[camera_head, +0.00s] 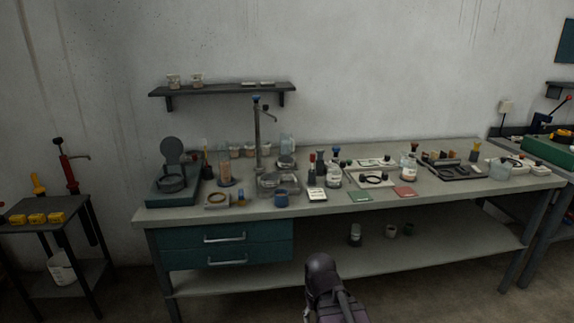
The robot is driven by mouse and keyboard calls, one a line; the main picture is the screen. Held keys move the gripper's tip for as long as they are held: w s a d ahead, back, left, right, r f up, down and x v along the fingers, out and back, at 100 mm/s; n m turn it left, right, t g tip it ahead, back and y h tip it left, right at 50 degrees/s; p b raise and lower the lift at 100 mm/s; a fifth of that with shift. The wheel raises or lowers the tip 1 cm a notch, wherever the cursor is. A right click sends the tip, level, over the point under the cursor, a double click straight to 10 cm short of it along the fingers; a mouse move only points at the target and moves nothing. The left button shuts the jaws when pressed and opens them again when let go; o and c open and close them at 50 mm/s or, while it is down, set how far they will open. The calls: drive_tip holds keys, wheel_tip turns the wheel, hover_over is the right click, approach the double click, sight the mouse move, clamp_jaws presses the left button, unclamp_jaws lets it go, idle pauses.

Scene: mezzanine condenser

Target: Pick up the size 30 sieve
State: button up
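No size marking is readable at this distance, so I cannot tell which item is the size 30 sieve. A round dark pan-like piece (172,184) sits on a teal base at the left end of the workbench (420,203), with a dark disc (172,150) standing upright behind it. A brass-coloured ring (217,198) lies on a small pale tray near the front edge. Dark rings (375,180) lie on a pale board right of centre. A dark rounded part of my arm rises at the bottom centre, in front of the bench. No gripper fingers can be made out.
Bottles (334,179), a tall stand (258,140) and glassware crowd the bench middle. Green (360,197) and red (404,191) cards lie near the front edge. A wall shelf (222,90) hangs above. A small side table (40,206) stands left. Floor in front is open.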

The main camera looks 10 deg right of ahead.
wheel_tip(320, 180, up, 26)
drive_tip(key=p, duration=2.5)
drive_tip(key=shift+f+p, duration=0.15)
drive_tip(key=shift+p, duration=0.15)
drive_tip(key=shift+w, duration=0.1)
